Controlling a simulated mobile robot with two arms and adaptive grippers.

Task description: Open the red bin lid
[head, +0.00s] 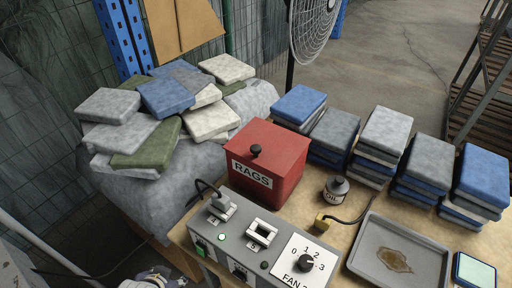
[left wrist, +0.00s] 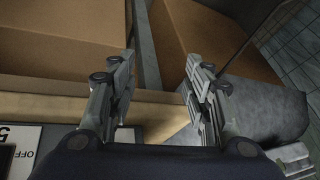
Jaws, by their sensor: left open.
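The red bin (head: 266,177) labelled RAGS stands on the workbench in the middle of the head view. Its red lid (head: 275,141) lies flat and closed on top, with a black knob (head: 256,151) near the front edge. My left gripper (left wrist: 160,66) is open and empty in the left wrist view, its two fingers spread apart. It points at cardboard-brown surfaces, and the red bin does not show in that view. My right gripper is not in view.
A control panel (head: 291,256) with sockets and a fan dial stands in front of the bin. Folded cloth stacks (head: 385,132) line the back; a cloth heap (head: 160,113) is left.

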